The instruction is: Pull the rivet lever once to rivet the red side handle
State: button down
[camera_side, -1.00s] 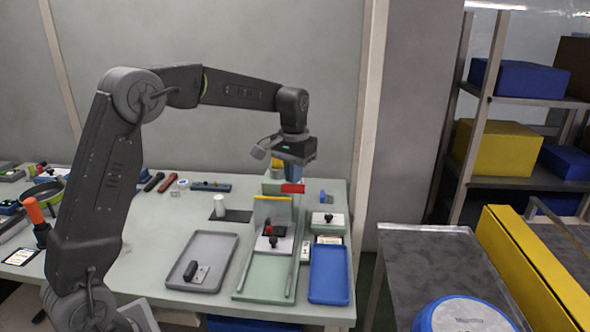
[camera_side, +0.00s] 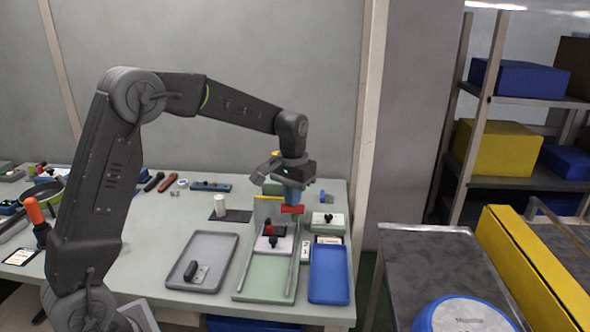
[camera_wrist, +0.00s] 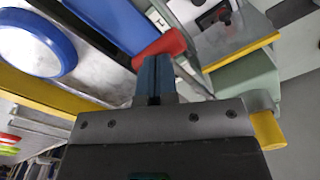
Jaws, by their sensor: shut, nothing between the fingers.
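The rivet lever's red grip (camera_side: 291,209) shows at the press behind the work fixture (camera_side: 265,285). My gripper (camera_side: 292,203) has its blue fingers shut and empty, pointing down right at the red grip. In the wrist view the closed fingertips (camera_wrist: 154,62) meet the red grip (camera_wrist: 160,47), seemingly touching it rather than clamping it. The red side handle (camera_side: 268,228) is a small red part beside black parts on a pale plate in the fixture, below the yellow-edged panel (camera_side: 270,198). Its seating is too small to tell.
A grey tray (camera_side: 222,240) with a black handle piece lies left of the fixture. An empty blue tray (camera_side: 328,275) lies to its right, with a small white box (camera_side: 327,222) behind. A white cylinder (camera_side: 219,204) stands at the back left. A metal side table (camera_side: 430,250) is farther right.

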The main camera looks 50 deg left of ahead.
jog(key=shift+f, duration=0.2)
jog(key=shift+s+d+f, duration=0.1)
jog(key=shift+f, duration=0.65)
jog(key=shift+s+d+f, duration=0.1)
jog(key=shift+f, duration=0.6)
notch_tip(320, 180, up, 20)
jog(key=shift+s+d, duration=0.3)
jog(key=shift+d, duration=0.05)
dwell(1.0)
jog(key=shift+r, duration=0.1)
jog(key=s+d+m+t, duration=0.1)
jog(key=s+d+t, duration=0.15)
jog(key=s, duration=0.45)
jog(key=s+d+m+t, duration=0.1)
jog(key=s+d, duration=0.3)
jog(key=s, duration=0.3)
jog(key=s+d+f+m+t, duration=0.1)
jog(key=s+d+f+t, duration=0.1)
jog(key=s+f, duration=0.6)
jog(key=shift+s+d+f, duration=0.2)
jog(key=shift+s+f, duration=0.15)
jog(key=shift+s, duration=0.9)
